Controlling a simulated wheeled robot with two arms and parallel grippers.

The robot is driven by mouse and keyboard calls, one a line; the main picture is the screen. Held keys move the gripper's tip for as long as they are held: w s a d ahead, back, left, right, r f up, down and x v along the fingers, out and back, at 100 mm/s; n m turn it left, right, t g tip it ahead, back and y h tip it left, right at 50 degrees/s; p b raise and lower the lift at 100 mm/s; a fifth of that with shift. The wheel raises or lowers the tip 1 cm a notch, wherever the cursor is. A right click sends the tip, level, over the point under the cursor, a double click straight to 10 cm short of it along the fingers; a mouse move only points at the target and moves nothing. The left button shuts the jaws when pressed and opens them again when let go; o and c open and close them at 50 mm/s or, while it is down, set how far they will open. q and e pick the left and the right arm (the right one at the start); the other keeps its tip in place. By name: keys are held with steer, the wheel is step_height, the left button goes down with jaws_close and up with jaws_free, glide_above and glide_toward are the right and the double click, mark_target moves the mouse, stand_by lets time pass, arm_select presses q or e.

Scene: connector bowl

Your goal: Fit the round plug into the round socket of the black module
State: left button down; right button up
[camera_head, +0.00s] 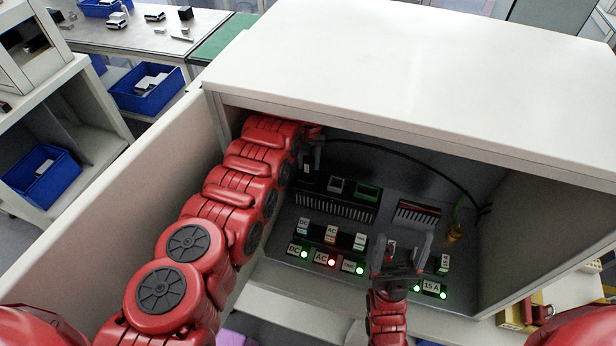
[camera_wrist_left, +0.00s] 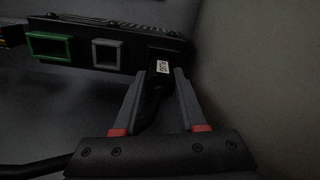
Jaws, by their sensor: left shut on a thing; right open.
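The black module (camera_head: 330,203) stands at the back of the cabinet and fills the top of the left wrist view (camera_wrist_left: 110,29). Its green square socket (camera_wrist_left: 48,47) and grey square socket (camera_wrist_left: 107,53) are empty. My left gripper (camera_head: 314,150) reaches into the back left corner. In the left wrist view its fingers (camera_wrist_left: 158,85) are shut around the black round plug (camera_wrist_left: 153,83), which carries a white label. The plug's front end is at the module's face beside the grey socket. The round socket is hidden, and I cannot tell how deep the plug sits. My right gripper (camera_head: 400,262) is open and empty.
A black cable (camera_head: 415,160) arcs along the back wall to the right. Labelled blocks with lit green and red lamps (camera_head: 331,262) line the cabinet floor. The cabinet's left wall (camera_head: 110,215) and roof (camera_head: 420,75) close in on my left arm. A brass connector (camera_head: 455,232) is at right.

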mark_target(308, 168)
arm_select(q)
steer(key=shift+w+b, duration=0.15)
steer(key=shift+b, duration=0.15)
step_height(308, 168, down, 3)
steer(key=b, duration=0.3)
steer(key=shift+a, duration=0.1)
steer(key=shift+f+b, duration=0.3)
steer(key=shift+w+r, duration=0.1)
steer(key=shift+r, duration=0.1)
steer(key=shift+c, duration=2.4)
jaws_free()
steer(key=shift+f, duration=0.2)
steer(key=shift+r, duration=0.15)
